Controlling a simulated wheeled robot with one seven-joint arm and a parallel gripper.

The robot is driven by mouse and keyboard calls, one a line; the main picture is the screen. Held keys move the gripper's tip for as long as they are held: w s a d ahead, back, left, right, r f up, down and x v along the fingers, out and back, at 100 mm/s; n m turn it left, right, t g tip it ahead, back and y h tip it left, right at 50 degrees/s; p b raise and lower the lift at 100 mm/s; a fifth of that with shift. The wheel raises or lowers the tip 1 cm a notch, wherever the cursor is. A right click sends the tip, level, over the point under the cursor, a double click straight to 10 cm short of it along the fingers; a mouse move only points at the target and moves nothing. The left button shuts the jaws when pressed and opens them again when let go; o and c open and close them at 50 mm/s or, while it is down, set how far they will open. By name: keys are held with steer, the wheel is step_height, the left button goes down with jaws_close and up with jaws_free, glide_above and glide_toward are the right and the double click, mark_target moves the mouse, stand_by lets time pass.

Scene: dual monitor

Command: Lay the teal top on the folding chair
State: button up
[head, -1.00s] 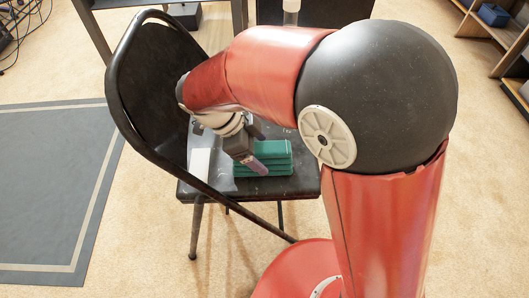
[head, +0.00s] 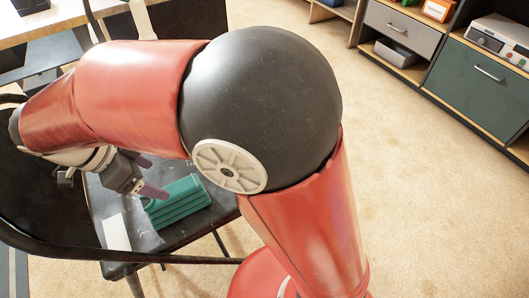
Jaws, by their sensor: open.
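The teal top (head: 181,203) lies folded in a flat stack on the seat of the black folding chair (head: 142,239). My gripper (head: 150,178) is open and empty, just above and to the left of the top's far-left edge, with a purplish fingertip close over it. From this view I cannot tell whether the fingertip touches the cloth. My red arm hides part of the chair's back and the far part of the seat.
A white flat item (head: 116,232) lies on the seat left of the top. A desk (head: 45,27) stands behind the chair. Cabinets (head: 480,77) and shelves line the back right. The carpet (head: 420,180) on the right is clear.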

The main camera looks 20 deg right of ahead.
steer(key=d+r+n+y, duration=0.2)
steer(key=d+n, duration=0.1)
steer(key=d, duration=0.5)
steer(key=d+r+n+y, duration=0.2)
steer(key=d+r+n, duration=0.1)
steer(key=d, duration=0.5)
steer(key=s+d+n+t+y, duration=0.1)
steer(key=s+d+n+t, duration=0.3)
steer(key=s+d+n, duration=0.3)
steer(key=shift+d+f+n+t, duration=0.25)
steer(key=shift+d+n, duration=0.35)
steer(key=shift+d, duration=1.1)
steer(key=shift+s, duration=0.1)
